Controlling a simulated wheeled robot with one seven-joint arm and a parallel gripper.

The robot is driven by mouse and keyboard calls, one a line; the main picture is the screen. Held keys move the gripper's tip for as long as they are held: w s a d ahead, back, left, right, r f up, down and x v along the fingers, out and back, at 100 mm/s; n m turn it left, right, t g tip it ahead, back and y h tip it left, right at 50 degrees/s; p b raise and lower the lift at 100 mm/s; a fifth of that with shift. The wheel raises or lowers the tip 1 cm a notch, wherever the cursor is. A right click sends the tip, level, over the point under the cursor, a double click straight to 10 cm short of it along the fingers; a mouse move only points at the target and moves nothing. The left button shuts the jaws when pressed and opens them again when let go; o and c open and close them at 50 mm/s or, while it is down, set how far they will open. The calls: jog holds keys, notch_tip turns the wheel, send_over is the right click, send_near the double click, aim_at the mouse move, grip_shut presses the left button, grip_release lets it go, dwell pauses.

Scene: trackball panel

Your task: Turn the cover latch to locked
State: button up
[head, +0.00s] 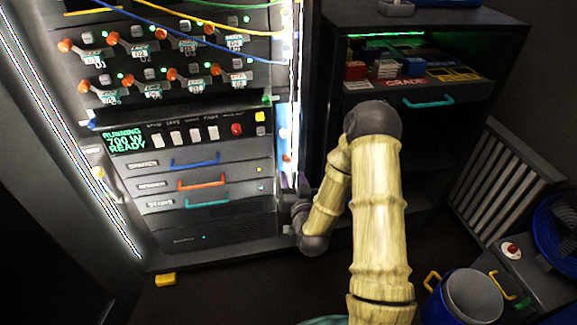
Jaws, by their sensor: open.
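My gripper (292,184) is at the right edge of the lit rack (225,240), beside the narrow bright strip between the rack and the dark cabinet. It is small, dark and partly hidden by my wrist, and its jaws are open. I cannot make out anything between the jaws. I cannot pick out the cover latch for sure; a small orange and white part (286,158) shows on the strip just above my gripper. Whether my gripper touches anything there cannot be told.
The rack has a button panel with a red button (236,130) and drawers with blue (195,163), orange (201,184) and teal handles. The dark cabinet (450,125) stands close on the right. A blue bin (470,300) and a yellow block (165,279) are on the floor.

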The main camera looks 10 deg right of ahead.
aim_at(288, 162)
jog(key=w, duration=0.6)
jog(key=shift+w+p, duration=0.2)
jog(key=shift+p, duration=0.15)
grip_shut()
